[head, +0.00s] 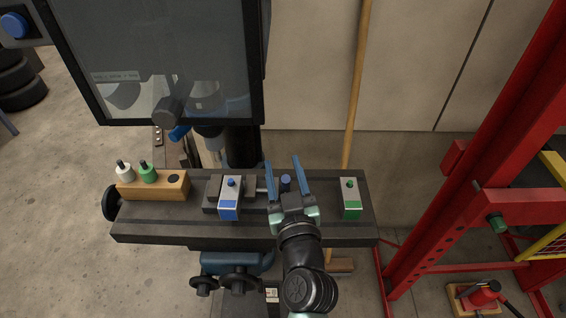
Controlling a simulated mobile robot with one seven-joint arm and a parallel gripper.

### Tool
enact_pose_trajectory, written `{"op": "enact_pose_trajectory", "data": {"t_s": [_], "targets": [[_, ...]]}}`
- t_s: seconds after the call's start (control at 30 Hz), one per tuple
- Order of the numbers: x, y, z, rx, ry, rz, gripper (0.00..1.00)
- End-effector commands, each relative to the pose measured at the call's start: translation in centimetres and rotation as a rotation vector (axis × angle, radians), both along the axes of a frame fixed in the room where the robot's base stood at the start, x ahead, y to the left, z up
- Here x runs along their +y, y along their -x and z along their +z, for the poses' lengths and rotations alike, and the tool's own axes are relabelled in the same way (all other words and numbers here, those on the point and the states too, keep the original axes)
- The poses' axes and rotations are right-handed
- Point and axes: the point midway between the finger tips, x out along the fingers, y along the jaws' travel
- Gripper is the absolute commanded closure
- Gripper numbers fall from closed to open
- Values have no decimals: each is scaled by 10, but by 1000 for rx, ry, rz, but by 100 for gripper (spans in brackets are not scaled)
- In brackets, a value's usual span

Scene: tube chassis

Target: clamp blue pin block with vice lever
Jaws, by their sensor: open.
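The blue pin block (229,200) is a small grey block with a blue front patch and a blue pin on top. It sits at the dark vice (211,190) on the worktable (160,232). A dark blue knob (286,183), apparently on the vice lever, stands just right of the vice. My gripper (282,163) is open, its two blue fingers pointing away from me. The knob shows between the fingers; I cannot tell whether they touch it. My gripper and wrist hide part of the lever.
A green-marked block (351,203) stands on the right of the worktable. A wooden rack (155,187) with white and green plugs stands on the left. A screen guard (160,60) hangs above the left half. A red frame (460,160) rises at the right.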

Motion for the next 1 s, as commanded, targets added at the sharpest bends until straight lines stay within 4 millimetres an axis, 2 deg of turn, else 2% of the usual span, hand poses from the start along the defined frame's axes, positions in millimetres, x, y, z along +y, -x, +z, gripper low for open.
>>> {"op": "enact_pose_trajectory", "data": {"t_s": [0.37, 0.67, 1.0], "targets": [[1, -6, 0, 0, 0, 0, 48], [1, -6, 0, 0, 0, 0, 100], [1, -6, 0, 0, 0, 0, 100]]}}
